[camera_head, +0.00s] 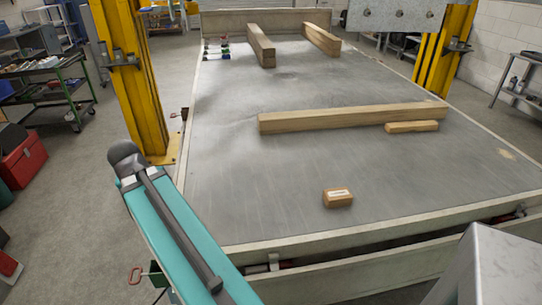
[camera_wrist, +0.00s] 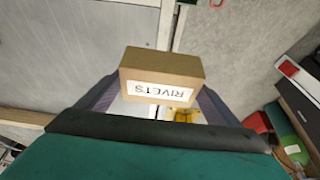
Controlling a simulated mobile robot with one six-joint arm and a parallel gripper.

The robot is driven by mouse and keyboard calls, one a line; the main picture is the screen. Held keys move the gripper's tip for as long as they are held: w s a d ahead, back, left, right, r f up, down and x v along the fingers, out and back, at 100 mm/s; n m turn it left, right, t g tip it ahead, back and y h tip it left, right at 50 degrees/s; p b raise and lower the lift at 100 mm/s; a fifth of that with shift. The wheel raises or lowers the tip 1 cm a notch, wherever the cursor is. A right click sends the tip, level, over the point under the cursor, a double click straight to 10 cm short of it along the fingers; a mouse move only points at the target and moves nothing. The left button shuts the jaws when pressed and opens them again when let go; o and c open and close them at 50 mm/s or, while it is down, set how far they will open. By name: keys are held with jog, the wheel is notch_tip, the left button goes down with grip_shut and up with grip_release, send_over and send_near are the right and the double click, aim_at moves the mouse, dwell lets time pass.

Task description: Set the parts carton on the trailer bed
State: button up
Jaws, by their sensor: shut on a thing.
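Behind the carton in that view are the bed's pale edge rail and the floor. The trailer bed (camera_head: 240,190) is a wide grey deck with a pale rim in the head view. My gripper and the held carton do not show in the head view; only my teal arm shows at lower left.
A long timber (camera_head: 350,117) and a short block (camera_head: 411,127) lie across the right half. Two timbers (camera_head: 261,46) (camera_head: 321,39) lie farther back. Yellow posts (camera_head: 133,80) flank the bed. Its left-front area is clear.

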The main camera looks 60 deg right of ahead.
jog(key=s+d+f+m+g+b, duration=0.1)
jog(key=s+d+f+m+g, duration=0.1)
jog(key=s+d+f+m, duration=0.3)
jog(key=s+d+f+m+g+b, duration=0.2)
jog(key=s+d+f+m, duration=0.4)
jog(key=s+d, duration=0.6)
jog(key=s+d+f+m+g+b, duration=0.1)
jog(key=s+d+f+m, duration=0.4)
jog(key=s, duration=1.1)
jog(key=shift+s+d+f+m+g+y+b, duration=0.15)
jog(key=shift+d+m+g, duration=0.3)
jog(key=shift+d, duration=0.7)
jog(key=shift+w+d+m+g+y+b, duration=0.2)
jog(key=shift+d+m, duration=0.35)
jog(key=shift+d, duration=0.6)
jog(key=p, duration=0.3)
send_near(307, 206)
jog(key=shift+s+d+f, duration=0.3)
jog(key=shift+s+f, duration=0.2)
jog(key=shift+s, duration=0.3)
jog(key=shift+d, duration=0.1)
jog(key=shift+d, duration=0.25)
jog(key=shift+f+p, duration=0.65)
jog(key=shift+f, duration=1.15)
jog(key=shift+f, duration=0.2)
